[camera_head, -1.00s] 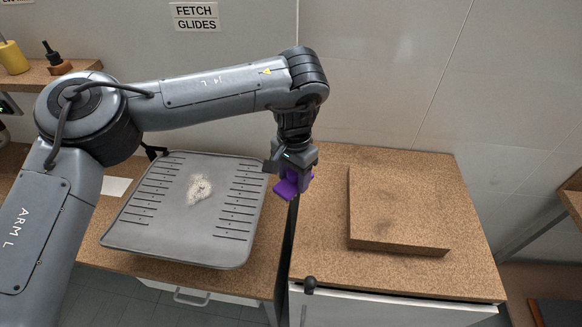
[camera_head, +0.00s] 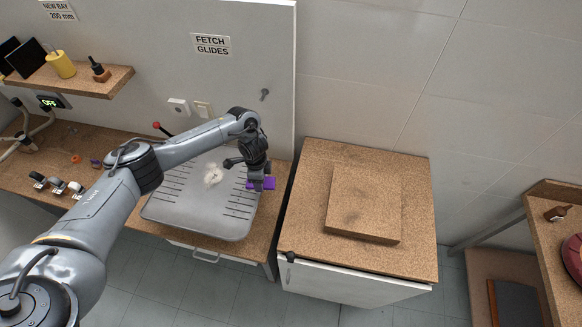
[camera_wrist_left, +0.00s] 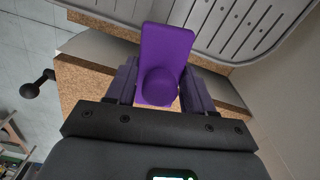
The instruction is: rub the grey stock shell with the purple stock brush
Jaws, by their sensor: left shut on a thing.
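The grey stock shell (camera_head: 205,223) lies on the cork-topped bench, slotted along both sides, with a whitish patch (camera_head: 213,175) on its upper middle. My left gripper (camera_head: 259,178) is shut on the purple stock brush (camera_head: 266,184), at the shell's right edge in the head view. In the left wrist view the brush (camera_wrist_left: 167,45) sits between the fingers of the gripper (camera_wrist_left: 160,88), with the shell (camera_wrist_left: 215,45) beyond it. I cannot tell whether the brush touches the shell. My right gripper is not in view.
A cork-topped cabinet (camera_head: 307,170) with a raised cork block (camera_head: 365,205) stands to the right, across a narrow gap. A wall panel (camera_head: 260,60) rises behind the shell. A shelf (camera_head: 115,82) with a yellow item (camera_head: 60,65) is at the upper left.

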